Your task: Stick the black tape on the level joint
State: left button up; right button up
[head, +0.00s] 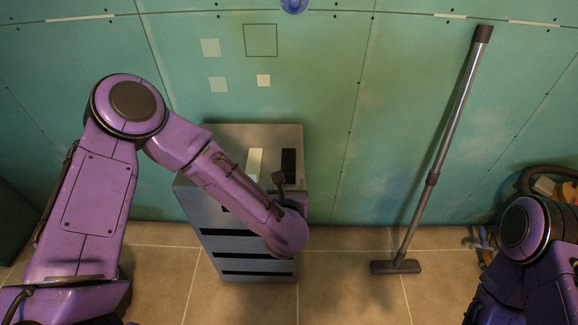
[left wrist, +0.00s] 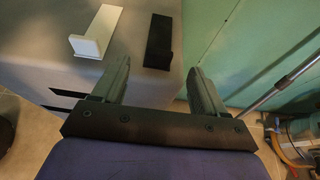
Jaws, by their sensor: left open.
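The black tape (head: 289,165) is a dark strip on the top of a grey drawer cabinet (head: 225,140), to the right of a white strip (head: 254,163). The left wrist view shows the black tape (left wrist: 159,38) beside the white strip (left wrist: 97,33). My left gripper (head: 284,184) is at the cabinet top's right front. In its wrist view, the open fingers (left wrist: 158,75) are apart and empty, with the black tape ahead of them. The level joint (head: 225,11) runs across the upper green wall. My right arm shows at lower right; its gripper cannot be seen.
A vacuum pole (head: 445,135) leans on the wall right of the cabinet. Pale squares (head: 210,47) and a square outline (head: 261,40) mark the wall. Clutter lies at far right. Tiled floor between cabinet and vacuum head is clear.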

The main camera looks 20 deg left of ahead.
aim_at(288, 176)
pick_arm(q)
jog(key=p+x, duration=0.2)
jog(key=x, duration=0.5)
jog(key=shift+w+f, duration=0.25)
jog(key=c, duration=1.2)
